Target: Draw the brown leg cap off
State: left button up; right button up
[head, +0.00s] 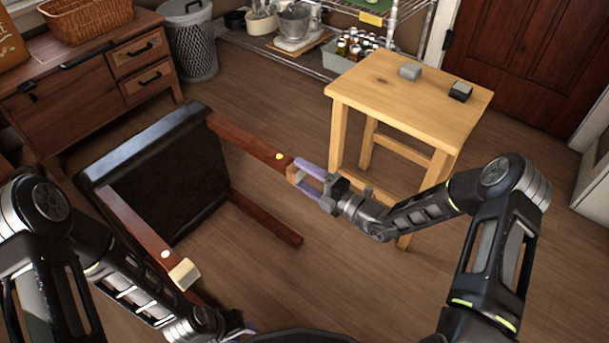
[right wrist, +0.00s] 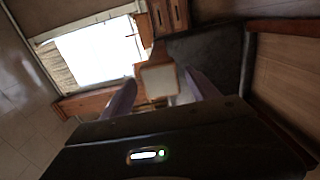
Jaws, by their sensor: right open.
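A stool (head: 150,170) with a black seat lies tipped on its side, its dark red legs pointing toward me. The brown leg cap (head: 292,174) sits on the end of the upper right leg, which bears a yellow dot (head: 279,156). My right gripper (head: 302,174) is open at this cap, its purple fingers on either side. In the right wrist view the cap's square end (right wrist: 158,80) shows between the fingers, with gaps beside it. A cream cap (head: 184,274) sits on the leg with a white dot. My left gripper (head: 238,331) is low in the head view, its fingers mostly hidden.
A wooden table (head: 400,105) stands right of the stool, behind my right arm. A grey cap (head: 410,71) and a black cap (head: 460,91) lie on it. A drawer cabinet (head: 80,90) and a wire bin (head: 190,45) stand at the back left. A lower leg (head: 268,220) ends bare.

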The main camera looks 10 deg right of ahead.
dwell(0.8)
grip_shut()
dwell(0.6)
jog(key=shift+p, duration=0.3)
